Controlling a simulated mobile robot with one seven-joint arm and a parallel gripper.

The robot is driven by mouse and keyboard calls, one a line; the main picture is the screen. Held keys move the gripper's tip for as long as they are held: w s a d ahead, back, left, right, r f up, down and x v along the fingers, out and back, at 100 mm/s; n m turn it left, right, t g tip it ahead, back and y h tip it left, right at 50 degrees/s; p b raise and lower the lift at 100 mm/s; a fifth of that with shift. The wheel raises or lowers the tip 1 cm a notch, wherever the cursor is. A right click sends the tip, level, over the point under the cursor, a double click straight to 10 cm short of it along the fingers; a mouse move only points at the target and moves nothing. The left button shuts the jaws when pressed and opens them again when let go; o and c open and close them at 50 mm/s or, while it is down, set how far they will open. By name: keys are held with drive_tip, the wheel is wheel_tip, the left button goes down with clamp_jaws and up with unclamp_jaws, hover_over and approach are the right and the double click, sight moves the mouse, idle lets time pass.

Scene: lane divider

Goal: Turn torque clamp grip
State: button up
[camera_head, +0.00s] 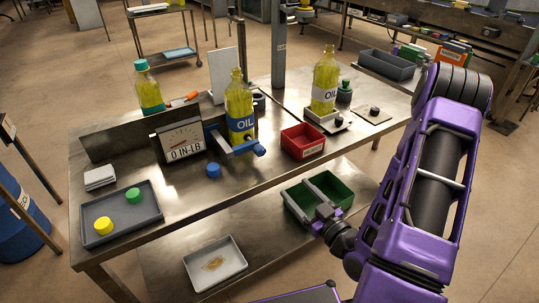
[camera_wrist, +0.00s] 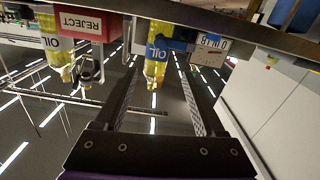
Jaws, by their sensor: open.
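The torque tester's dial box (camera_head: 185,140) stands on the steel bench and reads "0 IN-LB". Beside it a blue clamp (camera_head: 219,141) with a bar and round grip end (camera_head: 258,149) sits in front of an upright, uncapped oil bottle (camera_head: 239,105). The upside-down wrist view shows the bottle (camera_wrist: 155,72) and the dial box (camera_wrist: 210,45). My gripper (camera_head: 295,187) is open and empty, low in front of the bench edge, apart from the clamp. Its fingers (camera_wrist: 157,75) appear on either side of the bottle in the wrist view, with a gap in depth.
A red reject bin (camera_head: 303,141) and another oil bottle (camera_head: 325,80) stand right of the clamp. A blue cap (camera_head: 213,170) lies before the dial box. A grey tray (camera_head: 118,222) holds yellow and green caps. A green bin (camera_head: 318,193) is on the lower shelf behind my gripper.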

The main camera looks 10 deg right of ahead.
sight(262, 153)
drive_tip(key=b+x, duration=0.4)
drive_tip(key=x, duration=1.3)
drive_tip(key=shift+w, duration=0.1)
drive_tip(key=shift+f, duration=0.1)
clamp_jaws()
